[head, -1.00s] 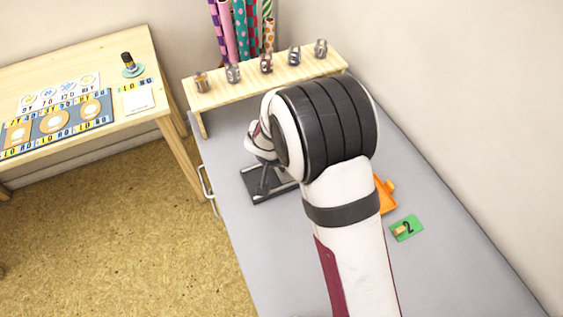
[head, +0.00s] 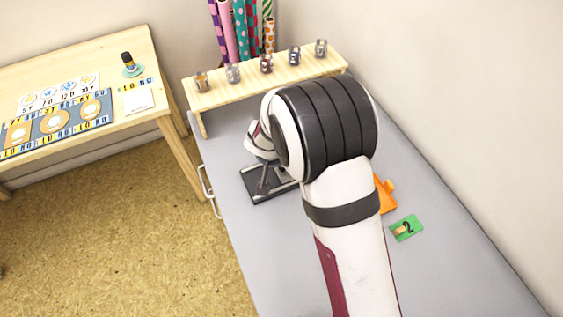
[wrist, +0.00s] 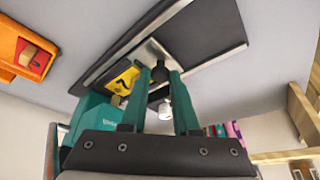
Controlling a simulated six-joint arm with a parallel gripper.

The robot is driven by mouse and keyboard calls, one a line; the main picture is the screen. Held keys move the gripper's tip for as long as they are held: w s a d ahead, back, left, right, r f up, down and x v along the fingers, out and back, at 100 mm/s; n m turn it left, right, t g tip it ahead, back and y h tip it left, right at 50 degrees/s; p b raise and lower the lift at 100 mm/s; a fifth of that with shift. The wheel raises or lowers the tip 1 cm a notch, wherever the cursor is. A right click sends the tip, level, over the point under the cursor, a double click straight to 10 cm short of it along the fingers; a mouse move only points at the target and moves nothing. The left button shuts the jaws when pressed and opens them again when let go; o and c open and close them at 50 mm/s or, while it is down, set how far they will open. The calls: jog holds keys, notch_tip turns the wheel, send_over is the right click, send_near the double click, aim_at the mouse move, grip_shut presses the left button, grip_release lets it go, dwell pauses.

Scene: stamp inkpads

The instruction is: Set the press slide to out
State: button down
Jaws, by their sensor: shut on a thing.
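The press slide (head: 254,186) is a dark flat base with pale metal rails on the grey worktop, in the head view left of my arm. In the wrist view its dark plate (wrist: 205,38) and a yellow label (wrist: 126,78) with a black mark show beyond my fingers. My gripper (wrist: 159,80) has two teal fingers, shut on a small dark knob (wrist: 160,74) between the tips. The knob stands at the slide's metal rail. In the head view my arm hides part of the slide and the knob cannot be made out.
A wooden shelf (head: 240,93) with several small jars stands behind the slide. An orange block (head: 387,197) and a green card (head: 408,229) marked 2 lie right of my arm. A wooden side table (head: 90,50) stands at left. The front worktop is clear.

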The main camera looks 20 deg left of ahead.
jog(key=s+a, duration=0.6)
jog(key=shift+s+a, duration=0.15)
jog(key=shift+a, duration=0.05)
jog(key=c, duration=0.7)
grip_release()
jog(key=shift+o, duration=0.2)
jog(key=v, duration=1.6)
